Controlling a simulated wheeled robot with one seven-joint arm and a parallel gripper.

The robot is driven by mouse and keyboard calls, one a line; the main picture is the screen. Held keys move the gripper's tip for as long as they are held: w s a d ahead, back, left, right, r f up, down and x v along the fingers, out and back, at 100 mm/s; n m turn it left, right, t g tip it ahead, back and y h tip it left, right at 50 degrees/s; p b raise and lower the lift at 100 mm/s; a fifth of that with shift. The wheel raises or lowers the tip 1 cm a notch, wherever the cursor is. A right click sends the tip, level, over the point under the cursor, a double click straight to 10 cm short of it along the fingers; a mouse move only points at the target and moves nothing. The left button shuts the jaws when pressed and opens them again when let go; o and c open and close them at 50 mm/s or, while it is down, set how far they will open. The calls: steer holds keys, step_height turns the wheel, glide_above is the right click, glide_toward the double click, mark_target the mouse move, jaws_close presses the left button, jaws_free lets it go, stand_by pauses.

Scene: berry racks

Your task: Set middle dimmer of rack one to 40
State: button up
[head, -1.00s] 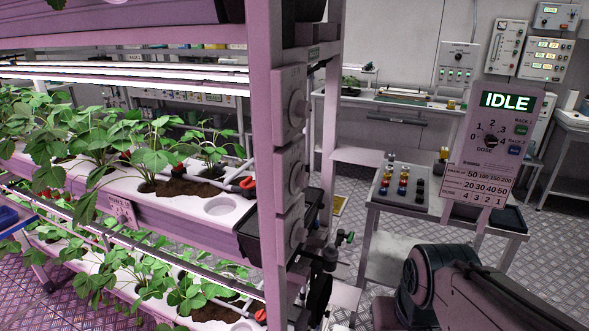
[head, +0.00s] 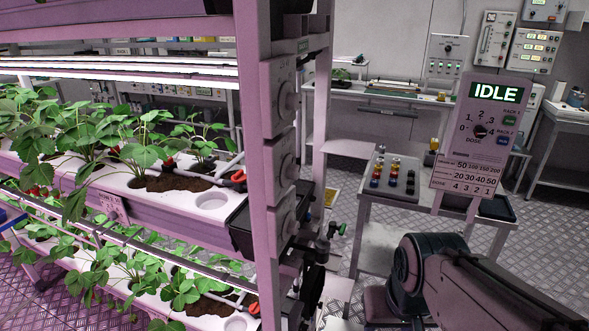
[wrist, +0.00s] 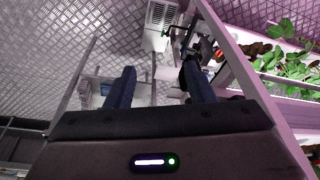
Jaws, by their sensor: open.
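Three round dimmer knobs are stacked on the pink end post of the plant rack (head: 252,60) in the head view. The middle dimmer (head: 287,164) sits between the upper dimmer (head: 287,100) and the lower dimmer (head: 289,219). They are seen nearly edge-on, so their scales and settings cannot be read. My gripper (wrist: 160,82) shows in the wrist view with its two dark blue fingers wide apart and nothing between them. It is not visible in the head view. No dimmer can be made out in the wrist view.
A dose panel (head: 484,140) reading IDLE stands at the right. Valves and pipes (head: 325,240) stick out beside the rack post. Strawberry plants fill the troughs at left. The metal floor is partly clear.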

steer(key=a+m+g+y, duration=0.1)
steer(key=m+y, duration=0.1)
steer(key=m, duration=0.1)
steer(key=m+t+y+p, duration=0.4)
steer(key=m+y, duration=1.1)
steer(key=m, duration=0.6)
glide_toward(298, 174)
steer(key=p+x, duration=0.3)
steer(key=x, duration=0.5)
steer(key=shift+a+r, duration=0.1)
steer(key=shift+a, duration=0.1)
steer(key=c, duration=1)
